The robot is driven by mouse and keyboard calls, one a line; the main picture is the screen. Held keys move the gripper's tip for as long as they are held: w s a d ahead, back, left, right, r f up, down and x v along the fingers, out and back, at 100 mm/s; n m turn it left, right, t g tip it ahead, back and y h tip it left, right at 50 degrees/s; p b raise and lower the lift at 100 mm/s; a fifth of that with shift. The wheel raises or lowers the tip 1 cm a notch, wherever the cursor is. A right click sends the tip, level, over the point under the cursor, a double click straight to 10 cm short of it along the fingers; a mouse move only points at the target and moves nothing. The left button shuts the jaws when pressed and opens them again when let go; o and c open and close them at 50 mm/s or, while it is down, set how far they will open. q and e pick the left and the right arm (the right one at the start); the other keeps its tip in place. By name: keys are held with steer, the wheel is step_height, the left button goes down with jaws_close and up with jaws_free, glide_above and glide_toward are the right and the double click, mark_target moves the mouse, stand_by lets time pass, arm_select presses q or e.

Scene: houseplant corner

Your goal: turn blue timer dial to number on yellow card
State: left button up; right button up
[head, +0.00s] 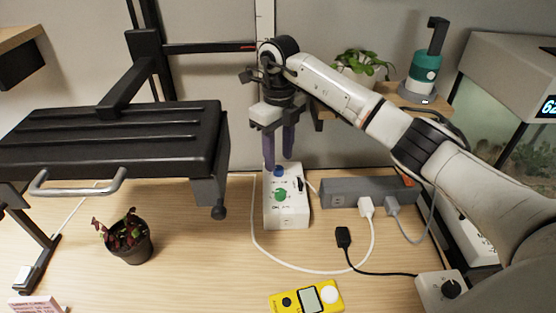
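A white timer box (287,215) stands on the wooden table near the wall. It has a blue dial (279,172) at its far end and a green dial (280,195) nearer to me. My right gripper (279,161) points down over the blue dial, its two purple fingers apart. The left fingertip is close beside the dial; I cannot tell whether it touches. The dial's pointer and the numbers are too small to read. I see no yellow card; a pink card (35,305) with unreadable small text is at the bottom left. My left gripper is not in view.
A grey power strip (367,191) with plugs and cables lies right of the timer box. A yellow meter (305,298) lies in front. A black lamp panel (110,135) overhangs a potted plant (128,238) on the left. A white knob box (441,291) stands at right.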

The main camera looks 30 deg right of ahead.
mark_target(278, 168)
step_height(278, 168, down, 3)
steer(key=shift+r, duration=0.1)
jaws_close()
steer(key=shift+w+n, duration=0.1)
steer(key=shift+n, duration=0.9)
steer(key=n, duration=0.2)
steer(key=shift+n+b, duration=0.35)
steer(key=shift+n, duration=0.05)
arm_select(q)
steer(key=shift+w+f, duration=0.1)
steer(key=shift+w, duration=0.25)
arm_select(e)
jaws_free()
